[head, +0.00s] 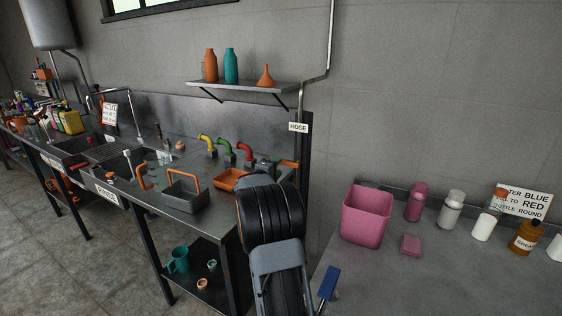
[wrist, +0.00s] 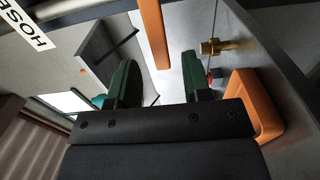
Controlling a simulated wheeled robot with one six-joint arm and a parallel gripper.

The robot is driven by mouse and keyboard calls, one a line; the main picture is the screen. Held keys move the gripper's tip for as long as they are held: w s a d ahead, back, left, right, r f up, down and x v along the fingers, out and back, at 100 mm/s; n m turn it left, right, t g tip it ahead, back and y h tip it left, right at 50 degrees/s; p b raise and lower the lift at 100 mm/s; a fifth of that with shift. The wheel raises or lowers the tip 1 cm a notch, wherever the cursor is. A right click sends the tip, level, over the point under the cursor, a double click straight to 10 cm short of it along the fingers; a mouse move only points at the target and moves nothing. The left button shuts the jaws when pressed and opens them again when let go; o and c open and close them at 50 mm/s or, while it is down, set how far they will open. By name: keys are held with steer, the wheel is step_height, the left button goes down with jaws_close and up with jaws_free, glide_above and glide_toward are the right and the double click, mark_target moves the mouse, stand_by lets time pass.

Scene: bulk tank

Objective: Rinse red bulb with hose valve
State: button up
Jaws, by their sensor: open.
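My gripper (wrist: 158,78) is open, its two green fingers spread apart in the wrist view. An orange bar (wrist: 153,35), seemingly the hose valve lever, shows between and beyond the fingertips; I cannot tell whether they touch it. It seems to match the orange handle (head: 289,163) below the HOSE sign (head: 298,127) in the head view. A brass fitting (wrist: 215,47) sits right of the fingers in the wrist view. A small red piece (wrist: 210,78) shows beside the right finger; I cannot tell whether it is the red bulb. My arm hides my gripper in the head view.
An orange tray (wrist: 262,105) lies close to my gripper's right side; it also shows in the head view (head: 228,179). Yellow, green and red taps (head: 207,143) line the sink counter. A shelf (head: 245,86) with bottles hangs above. A pink bin (head: 367,214) stands on the right bench.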

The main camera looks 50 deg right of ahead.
steer(key=shift+p+x, duration=0.4)
steer(key=shift+x, duration=1.85)
jaws_close()
